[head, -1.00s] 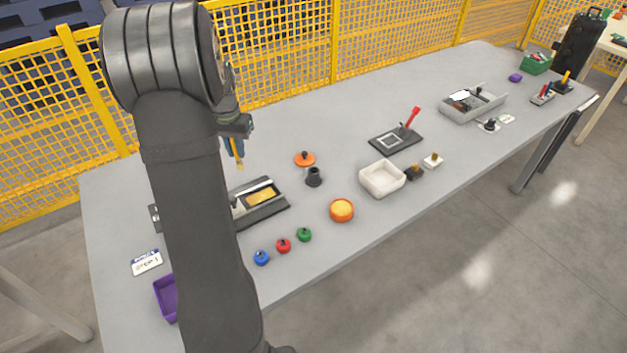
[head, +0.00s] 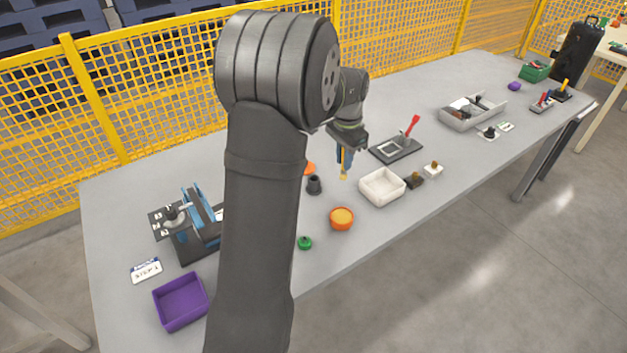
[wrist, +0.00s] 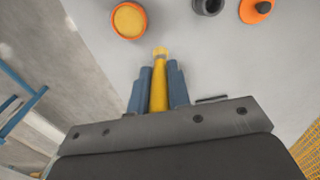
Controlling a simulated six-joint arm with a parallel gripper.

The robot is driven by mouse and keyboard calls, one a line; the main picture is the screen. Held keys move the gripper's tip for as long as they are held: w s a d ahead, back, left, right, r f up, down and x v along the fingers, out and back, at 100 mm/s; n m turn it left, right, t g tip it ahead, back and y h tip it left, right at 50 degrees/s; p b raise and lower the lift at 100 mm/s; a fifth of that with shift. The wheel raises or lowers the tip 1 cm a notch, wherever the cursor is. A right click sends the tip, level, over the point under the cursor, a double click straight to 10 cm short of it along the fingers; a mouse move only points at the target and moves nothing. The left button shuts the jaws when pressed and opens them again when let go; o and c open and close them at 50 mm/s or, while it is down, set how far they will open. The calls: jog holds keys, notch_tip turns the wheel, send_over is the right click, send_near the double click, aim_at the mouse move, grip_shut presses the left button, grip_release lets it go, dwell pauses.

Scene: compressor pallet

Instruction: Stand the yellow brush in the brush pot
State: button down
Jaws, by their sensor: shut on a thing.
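The yellow brush is held between the blue fingers of my gripper (head: 345,160). Its pale tip (head: 344,177) points down in the head view. In the wrist view the yellow brush (wrist: 159,78) lies between the two fingertips (wrist: 159,88). The small dark cup that looks like the brush pot (head: 314,185) stands upright on the table, left of and slightly lower than the brush tip in the head view. The pot also shows, cut by the top edge, in the wrist view (wrist: 208,6). The brush is apart from the pot and appears above the table.
An orange lid (head: 309,169) is partly hidden behind my arm near the pot. An orange dish with yellow contents (head: 341,218) and a white tray (head: 381,187) stand nearby. A black plate with a red-handled tool (head: 397,150) lies behind. A purple tray (head: 181,301) is at front left.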

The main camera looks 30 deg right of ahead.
jog(key=shift+w+a+f, duration=0.55)
jog(key=shift+w+f, duration=1.1)
jog(key=shift+f, duration=0.05)
jog(key=shift+w+a+f, duration=0.5)
jog(key=shift+w+f, duration=1.1)
jog(key=shift+f, duration=0.1)
jog(key=shift+w+a+f, duration=0.55)
jog(key=shift+w+f, duration=1.1)
jog(key=shift+f, duration=0.05)
jog(key=shift+f, duration=0.15)
jog(key=c, duration=1.3)
grip_release()
jog(key=shift+c, duration=0.2)
notch_tip(320, 180, up, 12)
